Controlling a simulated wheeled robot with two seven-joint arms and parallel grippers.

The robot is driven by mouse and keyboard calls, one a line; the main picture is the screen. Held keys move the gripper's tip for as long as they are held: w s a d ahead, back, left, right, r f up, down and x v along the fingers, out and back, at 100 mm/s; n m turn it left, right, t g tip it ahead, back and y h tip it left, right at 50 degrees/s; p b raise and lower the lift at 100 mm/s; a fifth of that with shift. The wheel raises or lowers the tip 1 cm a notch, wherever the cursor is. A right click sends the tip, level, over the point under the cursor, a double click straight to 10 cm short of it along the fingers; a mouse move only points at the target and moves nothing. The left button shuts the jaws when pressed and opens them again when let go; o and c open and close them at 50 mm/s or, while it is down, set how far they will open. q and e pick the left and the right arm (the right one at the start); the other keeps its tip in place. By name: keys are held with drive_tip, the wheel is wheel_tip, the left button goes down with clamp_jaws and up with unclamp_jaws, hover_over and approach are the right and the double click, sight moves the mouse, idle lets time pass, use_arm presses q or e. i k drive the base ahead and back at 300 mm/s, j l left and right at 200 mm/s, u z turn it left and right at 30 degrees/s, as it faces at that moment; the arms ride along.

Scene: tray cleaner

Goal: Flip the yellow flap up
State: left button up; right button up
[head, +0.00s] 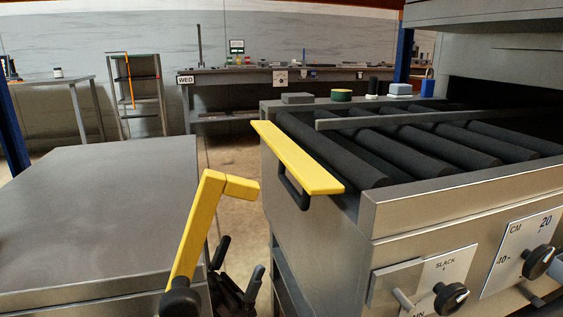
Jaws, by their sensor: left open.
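The yellow flap (298,160) is a long flat strip along the left side edge of the roller machine (420,220). It looks about level, and a black loop handle (292,188) shows under it. My left gripper (238,268) is at the bottom, left of the machine and lower than the flap in the picture. Its dark fingers point up, are open and appear empty, apart from the flap. Its lower part is cut off by the frame. My right gripper is not in view.
A bent yellow bar (200,220) with a black knob stands just left of my left gripper. A bare metal table (100,205) fills the left. Black rollers (400,145) lie inside the machine, with knobs on its front. Sponges and small items (342,95) line its far edge.

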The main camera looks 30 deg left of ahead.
sight(315, 181)
drive_tip(key=k, duration=1.45)
